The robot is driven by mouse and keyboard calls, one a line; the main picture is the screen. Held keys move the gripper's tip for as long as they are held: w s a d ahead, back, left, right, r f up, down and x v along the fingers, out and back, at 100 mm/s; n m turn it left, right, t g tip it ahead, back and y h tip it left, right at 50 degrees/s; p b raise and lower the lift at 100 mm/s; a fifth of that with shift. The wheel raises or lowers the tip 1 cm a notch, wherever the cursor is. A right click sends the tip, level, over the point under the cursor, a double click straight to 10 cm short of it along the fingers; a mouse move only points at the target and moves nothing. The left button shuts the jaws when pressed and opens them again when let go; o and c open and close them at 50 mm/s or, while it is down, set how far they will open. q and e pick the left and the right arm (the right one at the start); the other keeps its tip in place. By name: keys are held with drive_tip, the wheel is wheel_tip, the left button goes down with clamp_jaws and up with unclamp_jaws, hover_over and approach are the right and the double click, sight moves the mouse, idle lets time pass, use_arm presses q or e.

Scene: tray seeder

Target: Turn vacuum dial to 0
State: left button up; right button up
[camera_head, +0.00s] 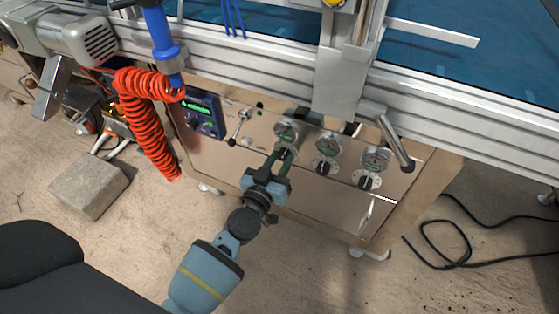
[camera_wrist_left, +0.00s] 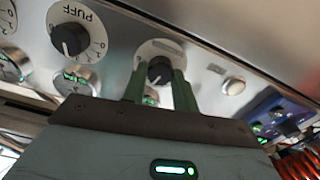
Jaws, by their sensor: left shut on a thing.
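A row of black dials on round white plates is on the metal control panel (camera_head: 325,199). My left gripper (camera_head: 284,156) is shut on the leftmost dial, below its gauge (camera_head: 286,132). In the left wrist view the dial (camera_wrist_left: 159,69) sits between the two green fingers (camera_wrist_left: 159,86). Its label is too blurred to read, so I cannot tell its setting. Beside it in that view is a dial marked PUFF (camera_wrist_left: 69,39). In the head view the middle dial (camera_head: 323,168) and the right dial (camera_head: 368,182) are free. My right gripper is not in view.
A blue display unit (camera_head: 199,113) and a small lever (camera_head: 237,128) are left of the dials. A red coiled hose (camera_head: 146,122) hangs further left. A metal handle (camera_head: 396,146) juts out at right. A stone block (camera_head: 89,186) and black cable (camera_head: 470,245) lie on the floor.

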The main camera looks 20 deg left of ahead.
use_arm(q)
drive_tip(key=n, duration=0.4)
drive_tip(key=shift+n, duration=0.4)
drive_tip(key=n, duration=0.5)
drive_tip(key=shift+n, duration=0.3)
drive_tip(key=n, duration=0.5)
drive_tip(key=shift+f, duration=0.1)
drive_tip(key=n, duration=0.5)
drive_tip(key=shift+n+b, duration=0.3)
drive_tip(key=o, duration=1)
drive_tip(key=shift+c, duration=0.2)
